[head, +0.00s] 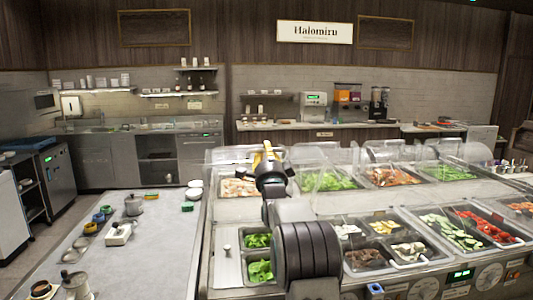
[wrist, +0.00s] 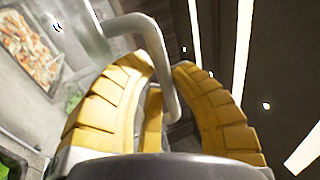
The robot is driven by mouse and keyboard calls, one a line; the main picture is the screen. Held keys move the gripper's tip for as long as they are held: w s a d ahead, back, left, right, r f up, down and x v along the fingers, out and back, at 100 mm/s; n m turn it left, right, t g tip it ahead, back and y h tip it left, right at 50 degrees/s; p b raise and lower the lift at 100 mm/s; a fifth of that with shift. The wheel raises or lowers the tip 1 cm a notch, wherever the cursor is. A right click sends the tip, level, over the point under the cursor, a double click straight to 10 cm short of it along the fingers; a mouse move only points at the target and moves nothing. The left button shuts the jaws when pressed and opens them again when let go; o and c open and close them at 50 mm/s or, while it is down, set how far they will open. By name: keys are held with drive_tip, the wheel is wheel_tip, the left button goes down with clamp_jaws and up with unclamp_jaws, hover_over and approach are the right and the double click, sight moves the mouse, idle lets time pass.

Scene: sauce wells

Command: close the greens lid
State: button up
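My gripper (head: 268,152), with yellow fingers, is raised above the back left of the sauce-well counter. In the wrist view, its fingers (wrist: 165,65) lie on either side of a bent grey metal handle (wrist: 150,35). The handle passes between the fingertips and hides part of the left one; I cannot tell whether they clamp it. Clear lids stand raised along the back row, one of them (head: 320,156) by a well of leafy greens (head: 338,182). More greens (head: 257,240) lie in front left wells. Which lid the handle belongs to is unclear.
A well of orange and white pieces (head: 240,187) lies left of the gripper. Front wells hold sliced cucumber (head: 450,232) and tomato (head: 488,226). A grey worktop (head: 150,265) at left holds small pots and cups. My arm hides part of the counter.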

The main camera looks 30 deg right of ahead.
clamp_jaws()
drive_tip(key=shift+f, duration=0.1)
